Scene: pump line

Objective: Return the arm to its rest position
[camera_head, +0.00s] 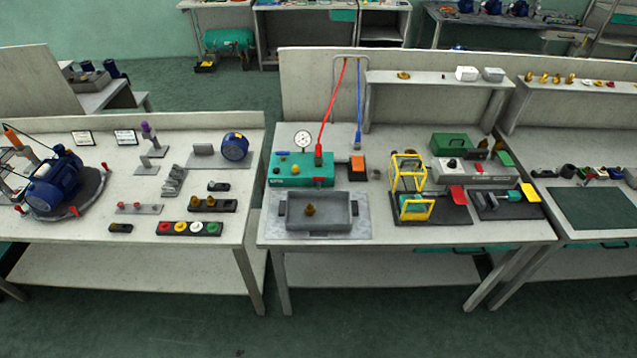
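Neither of my grippers nor my arms shows in the head view. The middle workbench (410,236) carries a grey tray (345,226) with a small brass part (310,210) in it. Behind the tray is a green box unit (285,172) with a round gauge (303,139); a red hose (332,108) rises from it. A yellow frame (420,210) stands on a dark base to the right of the tray.
The left bench (70,240) holds a blue pump (55,182) on a round plate and several small parts. The right bench (552,200) has a dark green mat (595,214). Open floor (380,325) lies in front of the benches.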

